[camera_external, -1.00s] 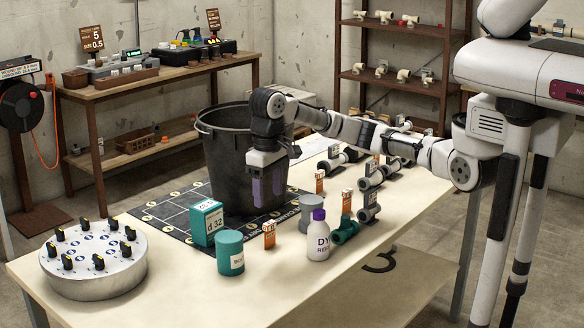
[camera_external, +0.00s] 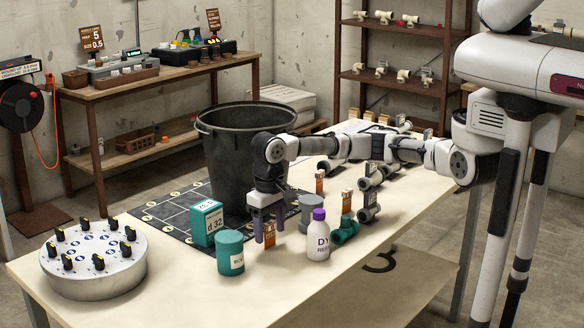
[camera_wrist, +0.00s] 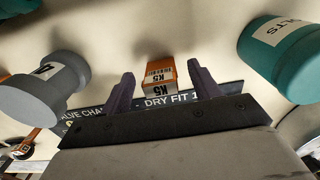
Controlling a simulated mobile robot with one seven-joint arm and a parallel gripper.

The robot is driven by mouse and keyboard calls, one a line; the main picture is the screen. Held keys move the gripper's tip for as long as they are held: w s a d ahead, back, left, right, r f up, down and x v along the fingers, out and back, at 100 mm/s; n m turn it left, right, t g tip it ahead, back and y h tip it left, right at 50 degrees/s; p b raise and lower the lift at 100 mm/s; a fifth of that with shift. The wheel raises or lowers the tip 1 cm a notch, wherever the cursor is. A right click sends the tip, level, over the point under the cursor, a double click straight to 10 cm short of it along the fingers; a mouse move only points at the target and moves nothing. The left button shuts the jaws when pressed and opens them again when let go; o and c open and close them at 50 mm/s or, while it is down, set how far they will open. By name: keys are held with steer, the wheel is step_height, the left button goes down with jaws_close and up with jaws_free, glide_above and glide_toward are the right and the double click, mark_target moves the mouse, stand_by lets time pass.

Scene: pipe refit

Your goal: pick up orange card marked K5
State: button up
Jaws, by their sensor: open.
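The orange card marked K5 (camera_wrist: 160,72) stands on the table between my two fingers in the wrist view, its label upside down. In the external view the card (camera_external: 270,238) shows partly behind the fingers. My gripper (camera_external: 264,230) is open and lowered around it, with purple fingers. In the wrist view my gripper (camera_wrist: 162,90) has one finger on each side of the card, and small gaps show, so it does not look gripped.
A teal canister (camera_external: 230,253) and a grey fitting (camera_wrist: 45,90) stand close on either side. A white bottle with purple cap (camera_external: 319,238), a teal box (camera_external: 207,222), a black bin (camera_external: 228,150) and a round dial plate (camera_external: 95,275) share the table.

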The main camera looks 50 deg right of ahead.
step_height(320, 180, down, 2)
steer(key=c, duration=1.1)
steer(key=shift+o, duration=0.2)
steer(key=shift+r, duration=0.15)
